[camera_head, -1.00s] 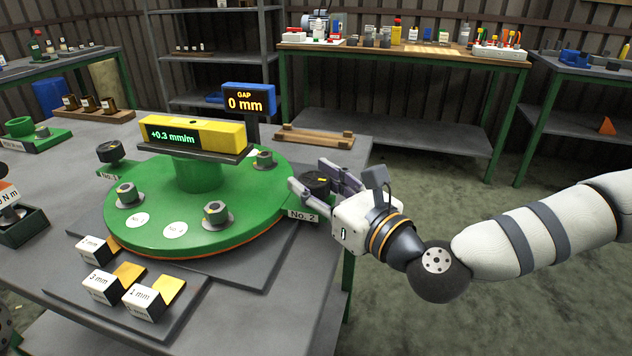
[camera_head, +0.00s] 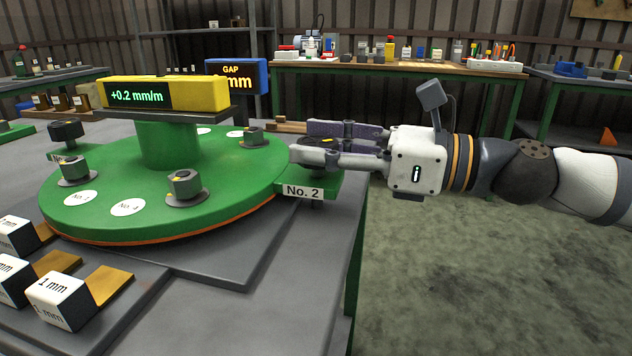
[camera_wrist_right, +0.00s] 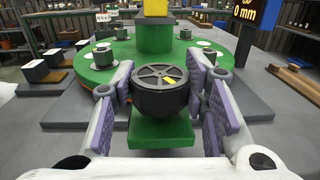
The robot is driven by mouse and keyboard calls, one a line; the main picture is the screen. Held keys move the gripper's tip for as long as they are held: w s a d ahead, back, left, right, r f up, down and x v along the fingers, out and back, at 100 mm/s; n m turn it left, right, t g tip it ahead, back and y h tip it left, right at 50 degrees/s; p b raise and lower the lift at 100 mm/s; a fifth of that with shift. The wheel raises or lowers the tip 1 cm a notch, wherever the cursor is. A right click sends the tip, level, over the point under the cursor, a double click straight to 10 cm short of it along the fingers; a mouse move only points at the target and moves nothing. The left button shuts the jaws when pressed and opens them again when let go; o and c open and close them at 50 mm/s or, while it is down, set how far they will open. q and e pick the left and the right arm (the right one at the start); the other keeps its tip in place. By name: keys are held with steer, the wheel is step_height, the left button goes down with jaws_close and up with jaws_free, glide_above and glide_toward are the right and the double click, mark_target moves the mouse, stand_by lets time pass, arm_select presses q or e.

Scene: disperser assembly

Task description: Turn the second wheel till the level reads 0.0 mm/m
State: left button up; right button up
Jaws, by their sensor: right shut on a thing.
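The yellow level (camera_head: 165,93) stands on the post of the green disc (camera_head: 130,190) and its display reads +0.2 mm/m. The second wheel, by the sign "No. 2" (camera_head: 303,191), is mostly hidden by my fingers in the head view. In the right wrist view the black wheel (camera_wrist_right: 160,93) shows whole, with a yellow mark on its top at the right. My right gripper (camera_head: 340,146) has its fingers on both sides of this wheel and is shut on it; it also shows in the right wrist view (camera_wrist_right: 162,100). My left gripper is not in view.
A blue gap display (camera_head: 238,76) stands behind the level and reads 0 mm in the wrist view. Another black wheel (camera_head: 66,132) is on the disc's far left. White 1 mm blocks (camera_head: 62,300) lie at the front left. The floor right of the table is free.

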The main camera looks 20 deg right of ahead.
steer(key=shift+w+f+n+g+y+b, duration=0.1)
steer(key=shift+n+g+y+b, duration=0.2)
steer(key=shift+n+g+y, duration=0.15)
steer(key=shift+w+f+n+g+y+b, duration=0.1)
steer(key=shift+n+g+y+b, duration=0.2)
steer(key=shift+g, duration=0.25)
steer(key=shift+r+n+g+y, duration=0.15)
steer(key=shift+n+g+y, duration=0.1)
steer(key=shift+n+g, duration=0.3)
steer(key=shift+r+n+g+y+p, duration=0.15)
steer(key=shift+n+g+y+p, duration=0.25)
steer(key=shift+n+g+p, duration=0.6)
steer(key=n+g, duration=0.1)
steer(key=g, duration=0.2)
steer(key=shift+y+p, duration=0.3)
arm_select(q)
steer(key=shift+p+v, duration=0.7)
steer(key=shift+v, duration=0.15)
arm_select(e)
steer(key=shift+n+g, duration=1.2)
steer(key=shift+g, duration=0.65)
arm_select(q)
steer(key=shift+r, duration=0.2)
arm_select(e)
steer(key=shift+f+g, duration=0.25)
steer(key=shift+g, duration=0.05)
steer(key=shift+s, duration=0.1)
steer(key=o, duration=1.1)
steer(key=shift+o, duration=0.2)
